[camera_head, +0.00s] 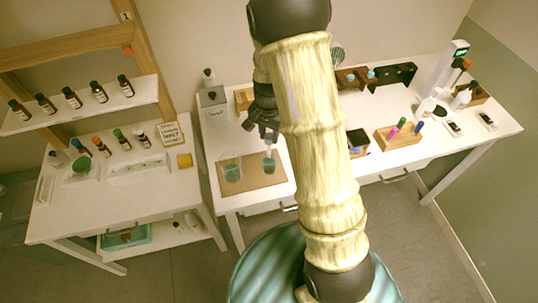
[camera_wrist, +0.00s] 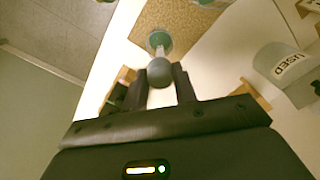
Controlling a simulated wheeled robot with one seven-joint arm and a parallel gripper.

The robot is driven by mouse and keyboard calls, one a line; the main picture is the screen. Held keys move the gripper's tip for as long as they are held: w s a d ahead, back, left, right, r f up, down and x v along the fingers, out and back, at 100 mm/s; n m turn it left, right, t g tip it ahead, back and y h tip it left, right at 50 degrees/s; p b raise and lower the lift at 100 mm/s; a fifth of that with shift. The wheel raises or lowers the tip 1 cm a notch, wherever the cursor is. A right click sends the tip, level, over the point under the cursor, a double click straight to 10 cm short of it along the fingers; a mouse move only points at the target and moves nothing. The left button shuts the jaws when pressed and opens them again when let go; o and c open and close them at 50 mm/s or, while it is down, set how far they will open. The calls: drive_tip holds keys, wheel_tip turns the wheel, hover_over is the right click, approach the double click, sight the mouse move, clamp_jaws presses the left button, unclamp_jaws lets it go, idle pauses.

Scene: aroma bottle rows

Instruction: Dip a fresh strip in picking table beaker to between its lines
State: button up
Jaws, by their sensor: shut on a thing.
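My gripper (camera_head: 268,136) points down over the cork mat (camera_head: 254,184) on the right-hand table. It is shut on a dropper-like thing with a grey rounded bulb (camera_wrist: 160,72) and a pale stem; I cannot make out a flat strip. The stem points down at a small beaker (camera_head: 269,166) of green liquid, also in the wrist view (camera_wrist: 160,40). I cannot tell whether the tip is in the liquid. A larger clear beaker (camera_head: 231,168) with green liquid stands left of it. The beaker's lines are too small to see.
A white bin marked USED (camera_wrist: 284,62) stands near the gripper. A wooden block with coloured pens (camera_head: 398,136) and a dark rack (camera_head: 393,76) are to the right. The left table (camera_head: 75,222) holds bottles, with a shelf (camera_head: 90,112) of bottles above.

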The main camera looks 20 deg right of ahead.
drive_tip(key=shift+f+b, duration=1.15)
drive_tip(key=shift+f, duration=0.7)
idle(1.8)
drive_tip(key=shift+r, duration=0.1)
idle(0.7)
drive_tip(key=shift+r+p, duration=2.75)
drive_tip(key=shift+r, duration=0.45)
drive_tip(key=shift+f, duration=0.15)
